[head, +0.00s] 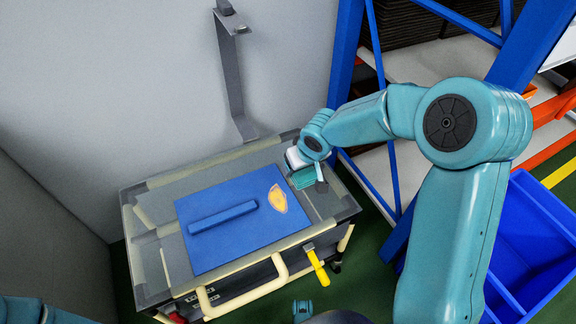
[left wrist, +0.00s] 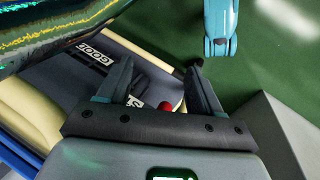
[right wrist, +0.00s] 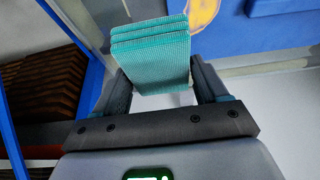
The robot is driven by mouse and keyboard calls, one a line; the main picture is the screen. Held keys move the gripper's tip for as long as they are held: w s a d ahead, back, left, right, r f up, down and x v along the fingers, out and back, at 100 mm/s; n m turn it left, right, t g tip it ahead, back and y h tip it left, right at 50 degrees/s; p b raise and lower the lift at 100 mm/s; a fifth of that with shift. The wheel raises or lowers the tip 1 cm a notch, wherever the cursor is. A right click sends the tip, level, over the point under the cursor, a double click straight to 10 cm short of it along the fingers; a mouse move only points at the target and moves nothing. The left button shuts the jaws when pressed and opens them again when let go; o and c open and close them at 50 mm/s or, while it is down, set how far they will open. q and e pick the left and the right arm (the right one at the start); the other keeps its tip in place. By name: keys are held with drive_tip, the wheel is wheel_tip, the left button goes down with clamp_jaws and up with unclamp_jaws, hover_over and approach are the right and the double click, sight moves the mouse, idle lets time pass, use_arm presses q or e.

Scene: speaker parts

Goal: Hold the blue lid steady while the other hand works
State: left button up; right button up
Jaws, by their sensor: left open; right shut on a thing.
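The blue lid (head: 235,243) lies flat on top of a grey box cart, with a raised blue bar (head: 222,217) across it. A yellow-orange patch (head: 277,198) marks its upper right area. My right gripper (head: 304,166) is just beyond the lid's upper right corner, shut on a folded teal ribbed cloth (right wrist: 150,48). The cloth also shows in the head view (head: 303,178); whether it touches the box top cannot be told. My left gripper (left wrist: 160,68) is open and empty by the cart's lettered side, apart from the lid. It is outside the head view.
The grey cart (head: 155,255) has cream rails and stands against a grey wall. A yellow-handled tool (head: 317,266) hangs at its front. A red knob-like thing (left wrist: 164,107) shows between my left fingers. A blue bin (head: 540,240) and blue-framed shelving stand at right. Green floor is open in front.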

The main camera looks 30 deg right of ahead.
drive_tip(key=d+r+p, duration=0.2)
drive_tip(key=d+p, duration=0.3)
drive_tip(key=d, duration=0.1)
